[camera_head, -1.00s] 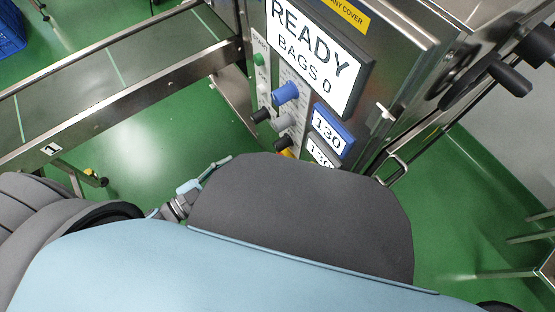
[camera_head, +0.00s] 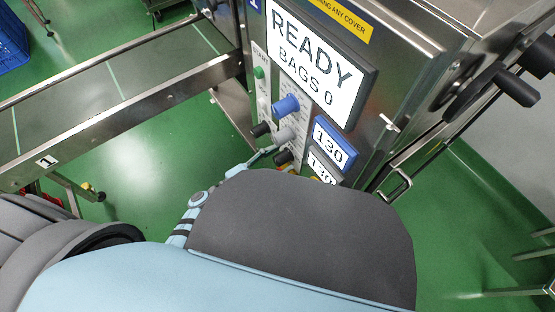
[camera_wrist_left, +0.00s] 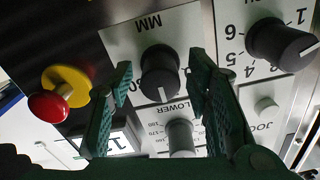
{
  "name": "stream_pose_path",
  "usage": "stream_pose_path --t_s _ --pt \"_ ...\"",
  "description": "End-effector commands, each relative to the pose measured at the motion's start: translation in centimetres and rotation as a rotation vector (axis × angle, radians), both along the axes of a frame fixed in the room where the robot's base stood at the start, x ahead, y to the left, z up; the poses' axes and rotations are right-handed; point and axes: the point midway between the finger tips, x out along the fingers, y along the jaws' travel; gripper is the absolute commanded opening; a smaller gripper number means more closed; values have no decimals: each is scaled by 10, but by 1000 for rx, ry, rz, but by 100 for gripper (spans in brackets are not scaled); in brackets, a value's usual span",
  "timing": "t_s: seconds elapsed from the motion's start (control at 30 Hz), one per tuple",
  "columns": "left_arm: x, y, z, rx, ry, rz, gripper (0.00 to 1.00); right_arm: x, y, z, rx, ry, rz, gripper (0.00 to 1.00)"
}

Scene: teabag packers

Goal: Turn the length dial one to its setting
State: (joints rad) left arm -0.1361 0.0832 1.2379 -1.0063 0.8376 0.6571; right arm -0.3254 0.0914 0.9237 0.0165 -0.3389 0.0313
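A black dial (camera_wrist_left: 160,72) with a white pointer line sits on a plate lettered "MM", upside down in the left wrist view. Its pointer points down in that picture. It appears to be the lower black knob (camera_head: 283,157) on the machine panel in the head view. My left gripper (camera_wrist_left: 163,76) is open, one finger on each side of this dial, with gaps showing between fingers and dial. In the head view only part of the left gripper (camera_head: 263,154) shows beside the knob. My right gripper is not in view.
A grey knob (camera_wrist_left: 180,136), another black dial (camera_wrist_left: 280,45) and a red button (camera_wrist_left: 48,106) on yellow surround the dial. The head view also shows a blue knob (camera_head: 286,105), a "READY, BAGS 0" screen (camera_head: 318,62) and a blue-framed "130" display (camera_head: 333,142).

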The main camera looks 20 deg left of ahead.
Motion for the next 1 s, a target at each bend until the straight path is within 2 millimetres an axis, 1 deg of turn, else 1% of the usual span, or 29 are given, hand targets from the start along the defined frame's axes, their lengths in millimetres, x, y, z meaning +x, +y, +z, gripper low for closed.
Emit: stream_pose_path --t_s 0.03,0.2,0.23,0.27,0.47,0.67,1.0 --pt "0 0 0 0 0 0 34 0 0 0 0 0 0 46" --pt "0 0 0 0 0 0 6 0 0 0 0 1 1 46" --pt "0 0 0 0 0 0 2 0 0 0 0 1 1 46" --pt "0 0 0 0 0 0 0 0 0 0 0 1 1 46" --pt "0 0 0 8 -7 0 0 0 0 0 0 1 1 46" --pt "-1 0 0 56 -45 0 0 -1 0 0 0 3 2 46" --pt "-1 1 -1 247 -204 0 0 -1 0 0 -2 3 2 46"
